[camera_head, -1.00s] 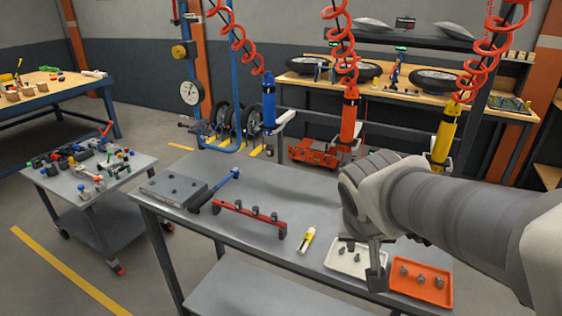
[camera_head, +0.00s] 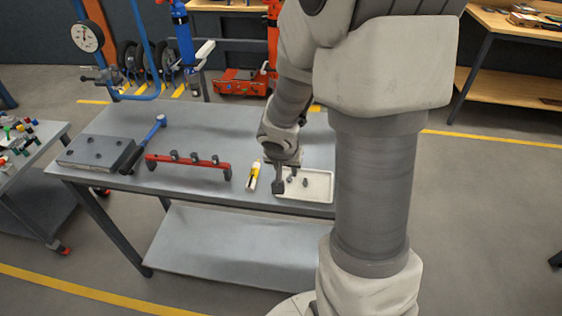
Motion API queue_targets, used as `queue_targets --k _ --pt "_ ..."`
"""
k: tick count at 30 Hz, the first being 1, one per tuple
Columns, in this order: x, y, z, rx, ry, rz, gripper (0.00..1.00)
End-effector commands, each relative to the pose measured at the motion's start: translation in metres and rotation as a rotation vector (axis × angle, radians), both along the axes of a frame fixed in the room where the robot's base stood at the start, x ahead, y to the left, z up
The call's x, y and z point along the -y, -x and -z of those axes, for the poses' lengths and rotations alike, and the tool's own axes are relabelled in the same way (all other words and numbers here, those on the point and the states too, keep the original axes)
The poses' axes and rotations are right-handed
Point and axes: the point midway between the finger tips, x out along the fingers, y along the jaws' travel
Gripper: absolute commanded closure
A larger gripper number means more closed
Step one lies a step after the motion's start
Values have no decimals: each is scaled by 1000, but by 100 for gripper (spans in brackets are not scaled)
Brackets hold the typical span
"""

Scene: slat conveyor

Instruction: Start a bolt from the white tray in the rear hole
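The white tray (camera_head: 318,200) lies on the right part of the grey workbench, partly covered by my arm. A few small dark bolts show in it, one of them (camera_head: 305,183) near the middle. My gripper (camera_head: 279,188) points down at the tray's left end; whether it touches anything is unclear. One dark finger shows clearly, and the gap between the fingers is hidden. A dark grey plate (camera_head: 78,160) with several round dark spots lies at the bench's left end. I cannot tell whether these are holes or bolt heads.
A red bracket rail (camera_head: 190,164) with dark clamps stands mid-bench. A yellow-and-white tube (camera_head: 253,176) lies just left of my gripper. A small cart (camera_head: 35,150) with mixed parts stands left. The bench's back middle is clear.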

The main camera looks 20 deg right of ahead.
Motion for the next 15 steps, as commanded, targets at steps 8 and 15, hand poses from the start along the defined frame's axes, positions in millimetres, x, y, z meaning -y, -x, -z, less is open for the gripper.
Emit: queue_targets --k 8,15 --pt "8 -10 29 -1 0 -1 67" --pt "14 -18 52 1 1 -1 67"
